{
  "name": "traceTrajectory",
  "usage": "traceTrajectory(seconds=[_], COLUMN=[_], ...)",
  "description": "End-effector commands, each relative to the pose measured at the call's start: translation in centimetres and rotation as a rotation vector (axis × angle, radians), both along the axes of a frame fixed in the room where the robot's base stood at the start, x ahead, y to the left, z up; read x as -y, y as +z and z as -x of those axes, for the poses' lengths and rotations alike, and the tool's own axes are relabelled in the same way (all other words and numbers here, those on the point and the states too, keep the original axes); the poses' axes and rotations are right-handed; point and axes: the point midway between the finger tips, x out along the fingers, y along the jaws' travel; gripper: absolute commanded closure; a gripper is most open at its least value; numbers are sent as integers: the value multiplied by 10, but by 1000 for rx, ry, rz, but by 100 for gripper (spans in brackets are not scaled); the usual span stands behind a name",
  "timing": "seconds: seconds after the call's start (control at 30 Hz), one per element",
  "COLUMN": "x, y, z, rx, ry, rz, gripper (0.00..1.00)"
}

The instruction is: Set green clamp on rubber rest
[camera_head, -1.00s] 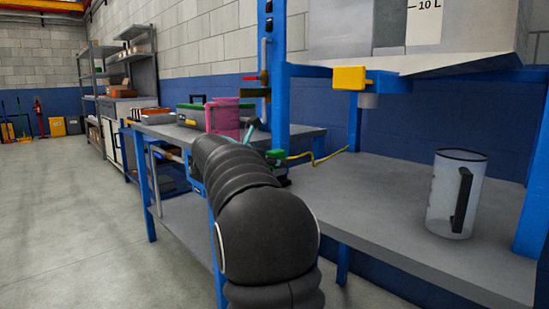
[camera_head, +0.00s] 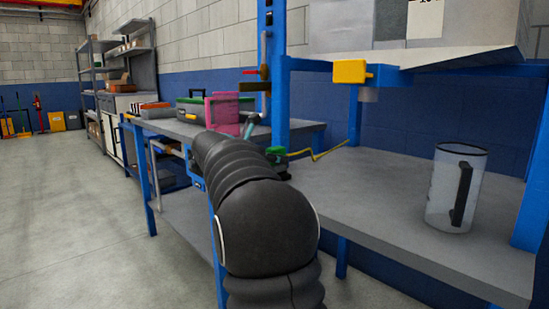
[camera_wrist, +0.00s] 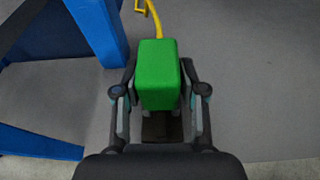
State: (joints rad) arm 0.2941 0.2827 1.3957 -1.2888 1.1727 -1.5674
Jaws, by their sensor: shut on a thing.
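My gripper (camera_wrist: 160,115) is shut on the green clamp (camera_wrist: 158,72), a bright green block between the two fingers in the wrist view. A dark patch (camera_wrist: 155,126), possibly the rubber rest, lies on the grey surface just below the clamp in that view. Whether the clamp touches it cannot be told. In the head view the clamp shows as a small green piece (camera_head: 276,153) beyond my arm, by the blue post. My arm hides most of the gripper there.
A blue post (camera_head: 280,85) stands close by. A clear jug (camera_head: 440,190) stands at the right.

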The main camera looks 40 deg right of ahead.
Motion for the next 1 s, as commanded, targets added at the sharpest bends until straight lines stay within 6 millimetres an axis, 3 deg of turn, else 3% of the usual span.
traceTrajectory(seconds=[0.47, 0.5, 0.6, 1.0], x=[0, 0, 0, -6], y=[-6, -6, -6, -4], z=[0, 0, 0, 0], rx=[-1, 0, 0, 0], ry=[0, 0, 0, 1], rz=[0, 0, 0, 0], gripper=[99, 52, 30, 30])
